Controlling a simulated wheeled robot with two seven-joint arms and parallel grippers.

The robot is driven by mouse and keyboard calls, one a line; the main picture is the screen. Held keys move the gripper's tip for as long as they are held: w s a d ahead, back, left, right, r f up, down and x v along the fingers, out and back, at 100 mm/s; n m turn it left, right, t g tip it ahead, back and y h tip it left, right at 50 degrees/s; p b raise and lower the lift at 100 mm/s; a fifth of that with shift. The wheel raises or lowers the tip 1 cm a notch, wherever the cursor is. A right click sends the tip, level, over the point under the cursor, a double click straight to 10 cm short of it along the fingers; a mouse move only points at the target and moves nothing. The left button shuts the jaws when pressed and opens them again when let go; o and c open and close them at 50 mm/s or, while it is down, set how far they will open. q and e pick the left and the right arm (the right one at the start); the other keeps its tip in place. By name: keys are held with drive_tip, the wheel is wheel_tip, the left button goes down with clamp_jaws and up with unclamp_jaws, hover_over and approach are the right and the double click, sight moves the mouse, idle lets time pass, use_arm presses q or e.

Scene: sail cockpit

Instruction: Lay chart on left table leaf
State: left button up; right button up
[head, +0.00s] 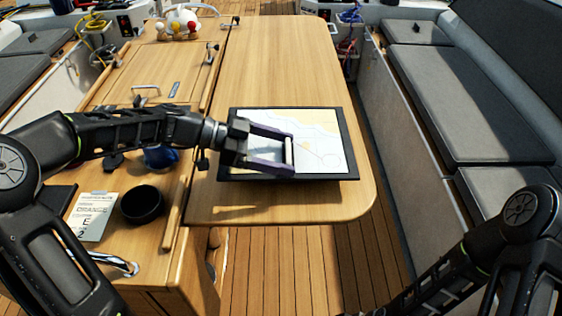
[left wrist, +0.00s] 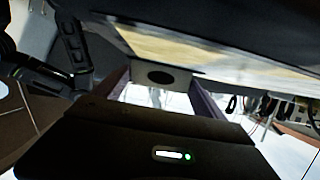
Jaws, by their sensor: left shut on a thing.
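The chart (head: 322,128) is a pale map on a flat board with a black border. In the head view it is above the near part of a wooden table leaf (head: 275,60), with a dark shadow on the wood below its near edge. My left gripper (head: 290,152) reaches in from the left over the chart, its fingers around a small pale grip on it. In the left wrist view the chart's board (left wrist: 205,55) shows nearly edge-on, close beyond the fingers. My right arm is at lower right; its gripper is out of frame.
On the wooden cabinet top at left are a black bowl (head: 142,204), a blue mug (head: 160,158) and a paper card (head: 92,215). Balls sit in a holder (head: 180,25) at the back. Grey benches (head: 450,105) stand at right. The leaf's far part is clear.

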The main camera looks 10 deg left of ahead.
use_arm(q)
wheel_tip(320, 180, down, 4)
drive_tip(key=shift+r+p, duration=0.25)
drive_tip(key=shift+p, duration=0.1)
drive_tip(key=shift+f, duration=0.1)
drive_tip(key=shift+f+b, duration=0.45)
drive_tip(key=shift+b, duration=0.15)
drive_tip(key=o, duration=1.6)
drive_tip(key=shift+c, duration=0.2)
drive_tip(key=shift+r, duration=0.1)
